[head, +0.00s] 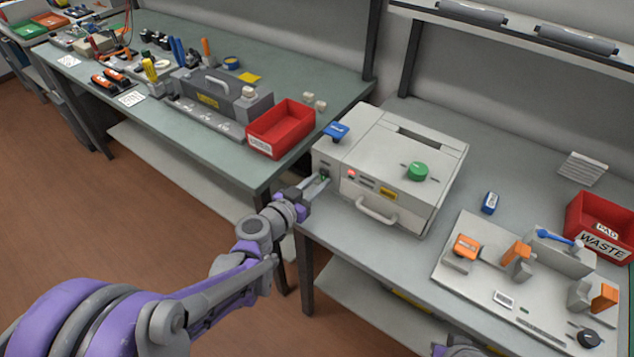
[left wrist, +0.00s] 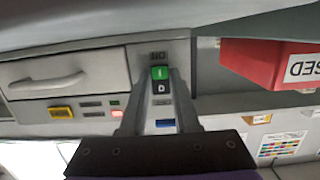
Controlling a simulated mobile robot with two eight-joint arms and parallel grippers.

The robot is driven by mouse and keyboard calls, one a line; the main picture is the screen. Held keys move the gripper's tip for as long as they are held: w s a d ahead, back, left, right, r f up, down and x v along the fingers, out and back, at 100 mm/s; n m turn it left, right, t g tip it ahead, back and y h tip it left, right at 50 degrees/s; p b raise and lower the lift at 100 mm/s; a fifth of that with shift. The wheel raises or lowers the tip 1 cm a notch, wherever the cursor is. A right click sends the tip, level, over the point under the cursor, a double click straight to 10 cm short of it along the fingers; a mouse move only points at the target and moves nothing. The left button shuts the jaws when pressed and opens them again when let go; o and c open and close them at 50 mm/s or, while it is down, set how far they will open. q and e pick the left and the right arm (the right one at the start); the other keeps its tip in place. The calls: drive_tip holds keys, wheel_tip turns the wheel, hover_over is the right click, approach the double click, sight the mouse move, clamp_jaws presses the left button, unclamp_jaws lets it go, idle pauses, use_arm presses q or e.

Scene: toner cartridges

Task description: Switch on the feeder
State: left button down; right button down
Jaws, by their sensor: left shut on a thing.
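The feeder (head: 395,160) is a light grey box with a green knob on top, a front handle and a small red light (head: 351,173). Its rocker switch, with a green half and a black half marked O, shows in the left wrist view (left wrist: 160,74) on the front panel. My left gripper (head: 319,185) is at the feeder's front left. In the left wrist view its fingers (left wrist: 160,92) stand on either side of the switch, shut on it. The view is upside down there. My right gripper is out of view.
A red bin (head: 281,130) sits on the left bench's near corner. A gap separates the benches.

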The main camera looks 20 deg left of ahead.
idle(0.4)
use_arm(q)
drive_tip(key=c, duration=0.6)
unclamp_jaws()
drive_tip(key=shift+c, duration=0.2)
drive_tip(key=v, duration=1)
drive_tip(key=shift+s+p, duration=0.4)
drive_tip(key=shift+p, duration=0.05)
drive_tip(key=shift+f, duration=0.1)
